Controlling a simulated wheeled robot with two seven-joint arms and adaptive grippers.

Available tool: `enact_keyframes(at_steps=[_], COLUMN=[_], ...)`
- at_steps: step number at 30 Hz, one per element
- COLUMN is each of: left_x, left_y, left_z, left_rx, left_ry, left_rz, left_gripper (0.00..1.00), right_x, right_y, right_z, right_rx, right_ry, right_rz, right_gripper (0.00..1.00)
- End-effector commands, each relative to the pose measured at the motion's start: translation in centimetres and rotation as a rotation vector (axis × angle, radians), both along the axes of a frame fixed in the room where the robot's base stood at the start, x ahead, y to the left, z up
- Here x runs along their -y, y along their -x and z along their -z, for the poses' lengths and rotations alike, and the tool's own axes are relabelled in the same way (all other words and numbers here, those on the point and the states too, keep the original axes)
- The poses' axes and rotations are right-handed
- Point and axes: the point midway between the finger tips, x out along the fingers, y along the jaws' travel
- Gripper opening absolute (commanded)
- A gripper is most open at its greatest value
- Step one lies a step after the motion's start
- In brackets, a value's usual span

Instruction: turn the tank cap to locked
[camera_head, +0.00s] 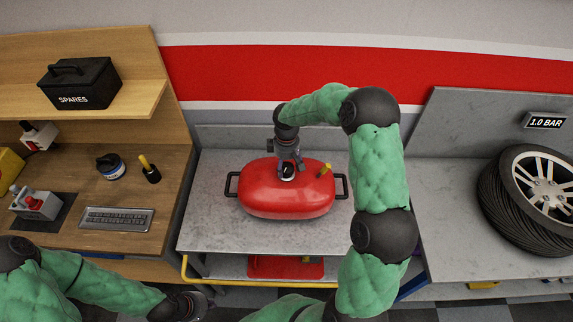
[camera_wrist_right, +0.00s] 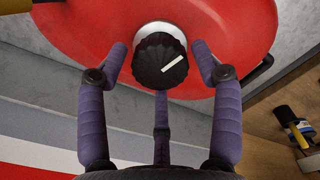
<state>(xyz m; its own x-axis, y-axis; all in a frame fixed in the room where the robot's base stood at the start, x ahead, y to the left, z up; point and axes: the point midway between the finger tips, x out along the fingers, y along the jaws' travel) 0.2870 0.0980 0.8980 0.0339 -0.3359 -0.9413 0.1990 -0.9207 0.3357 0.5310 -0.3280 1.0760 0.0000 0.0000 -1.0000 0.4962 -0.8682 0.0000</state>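The red tank (camera_head: 262,198) sits on the grey steel bench, with a black handle at each end. Its black ribbed cap (camera_wrist_right: 160,61) stands on a pale neck and bears a white line, slanted up to the right in the right wrist view. In the head view the cap (camera_head: 287,172) is partly hidden by my right gripper (camera_head: 288,162), which reaches down over it. In the right wrist view my right gripper (camera_wrist_right: 160,60) is open, its fingers around the cap with small gaps at the sides. My left gripper (camera_head: 190,304) is low at the bottom edge, away from the tank; its fingers are unclear.
A SPARES box (camera_head: 80,83) is on the shelf. A wheel (camera_head: 530,200) stands right.

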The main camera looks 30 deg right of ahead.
Motion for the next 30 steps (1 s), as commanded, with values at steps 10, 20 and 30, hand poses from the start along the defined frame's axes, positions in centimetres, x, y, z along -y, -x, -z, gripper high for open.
enact_keyframes(at_steps=[10, 20, 30], left_x=[0.0, 0.0, 0.0], left_y=[0.0, 0.0, 0.0], left_z=[0.1, 1.1, 3.1], left_rx=[0.0, 0.0, 0.0], left_ry=[0.0, 0.0, 0.0], left_rz=[0.0, 0.0, 0.0], left_gripper=[0.0, 0.0, 0.0], right_x=[0.0, 0.0, 0.0], right_y=[0.0, 0.0, 0.0], right_z=[0.0, 0.2, 0.2], right_rx=[0.0, -0.001, 0.0], right_ry=[0.0, 0.0, -0.001], right_rz=[0.006, 0.131, 0.432], right_gripper=[0.19, 0.19, 0.19])
